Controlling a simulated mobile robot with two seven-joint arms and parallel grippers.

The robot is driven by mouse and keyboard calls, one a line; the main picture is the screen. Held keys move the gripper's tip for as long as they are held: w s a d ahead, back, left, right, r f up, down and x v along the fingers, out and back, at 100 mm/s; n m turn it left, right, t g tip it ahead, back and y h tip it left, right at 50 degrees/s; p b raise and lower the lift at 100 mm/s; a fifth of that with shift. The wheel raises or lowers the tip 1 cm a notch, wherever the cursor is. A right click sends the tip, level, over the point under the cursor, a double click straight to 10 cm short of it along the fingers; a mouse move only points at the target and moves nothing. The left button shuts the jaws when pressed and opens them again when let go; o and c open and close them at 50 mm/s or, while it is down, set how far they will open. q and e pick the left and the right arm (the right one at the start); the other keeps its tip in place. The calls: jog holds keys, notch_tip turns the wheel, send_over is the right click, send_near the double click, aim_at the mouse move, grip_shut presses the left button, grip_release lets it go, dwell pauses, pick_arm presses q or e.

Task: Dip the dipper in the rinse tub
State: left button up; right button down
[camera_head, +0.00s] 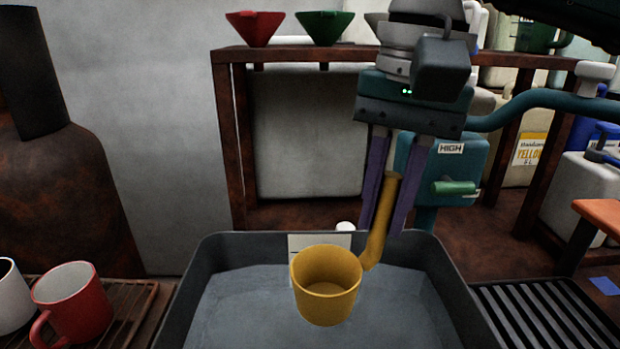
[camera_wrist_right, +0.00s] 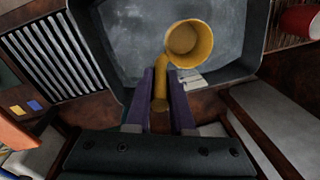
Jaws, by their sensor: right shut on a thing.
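The yellow dipper (camera_head: 326,288) is a cup with a long upright handle. My right gripper (camera_head: 379,228) is shut on its handle, with a purple finger on each side. The cup hangs over the dark grey rinse tub (camera_head: 205,262), which holds greyish water or has a grey floor. I cannot tell whether the cup's bottom touches the surface. In the right wrist view the dipper's cup (camera_wrist_right: 190,44) lies over the tub's inside, near one wall, and the gripper (camera_wrist_right: 164,92) holds the handle. The dipper's cup looks empty. My left gripper is not in view.
A red mug (camera_head: 72,300) and a white mug (camera_head: 10,297) stand on a rack at the left. A slatted drain (camera_head: 540,315) lies right of the tub. Behind are a teal box marked HIGH (camera_head: 445,170) and a shelf with a red funnel (camera_head: 254,27) and a green funnel (camera_head: 324,26).

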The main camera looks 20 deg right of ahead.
aim_at(389, 168)
notch_tip(389, 168, down, 12)
jog(key=b, duration=0.7)
jog(key=shift+r, duration=0.15)
dwell(0.5)
jog(key=shift+r+p, duration=2.65)
jog(key=shift+r, duration=1.3)
jog(key=shift+r+p, duration=2.75)
jog(key=shift+r, duration=1.4)
jog(key=shift+r+p, duration=0.45)
jog(key=shift+r, duration=0.35)
